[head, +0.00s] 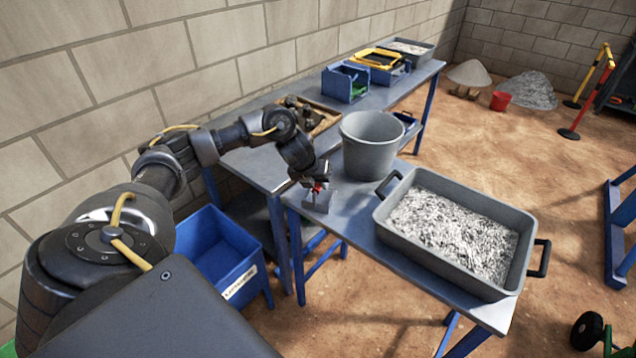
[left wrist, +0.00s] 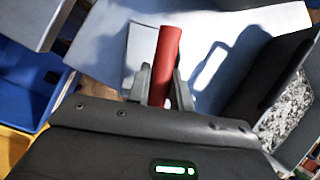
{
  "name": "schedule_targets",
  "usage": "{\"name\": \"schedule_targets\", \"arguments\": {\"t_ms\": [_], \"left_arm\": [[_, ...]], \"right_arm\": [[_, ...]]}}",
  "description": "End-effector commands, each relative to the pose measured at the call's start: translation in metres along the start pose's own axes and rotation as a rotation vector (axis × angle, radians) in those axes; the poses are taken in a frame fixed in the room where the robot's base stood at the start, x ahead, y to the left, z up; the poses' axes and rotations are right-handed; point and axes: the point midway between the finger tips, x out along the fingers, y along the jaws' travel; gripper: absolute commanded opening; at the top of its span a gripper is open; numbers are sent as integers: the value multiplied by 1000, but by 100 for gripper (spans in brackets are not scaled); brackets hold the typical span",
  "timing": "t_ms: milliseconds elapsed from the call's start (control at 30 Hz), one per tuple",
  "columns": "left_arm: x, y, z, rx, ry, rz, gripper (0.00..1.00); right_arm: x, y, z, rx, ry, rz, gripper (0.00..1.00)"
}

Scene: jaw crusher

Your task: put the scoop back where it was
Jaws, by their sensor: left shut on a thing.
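The scoop (head: 319,203) has a grey metal pan and a red handle, which shows in the left wrist view (left wrist: 165,55). My left gripper (head: 316,184) is shut on the red handle, with one finger on each side of it. The scoop is at the left corner of the near table (head: 350,222), beside the grey bucket. I cannot tell whether its pan touches the tabletop or hangs just above it. My right gripper is not in view.
A grey tray (head: 381,215) of crushed stone stands right of the scoop. A grey bucket (head: 370,146) stands behind it. A blue bin (head: 216,262) is below on the left. Blue boxes (head: 345,82) stand on the far table. Tabletop between scoop and tray is clear.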

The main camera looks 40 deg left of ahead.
Motion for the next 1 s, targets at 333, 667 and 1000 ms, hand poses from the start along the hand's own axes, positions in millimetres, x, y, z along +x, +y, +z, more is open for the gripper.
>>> {"name": "schedule_targets", "arguments": {"t_ms": [333, 667, 1000], "left_arm": [[0, 0, 0, 0, 0, 0, 43], [-7, 0, 1, 1, -1, -1, 43], [-75, -1, 2, 3, -4, -2, 43]], "right_arm": [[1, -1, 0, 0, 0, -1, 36], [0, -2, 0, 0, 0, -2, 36], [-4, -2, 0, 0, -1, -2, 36]]}}
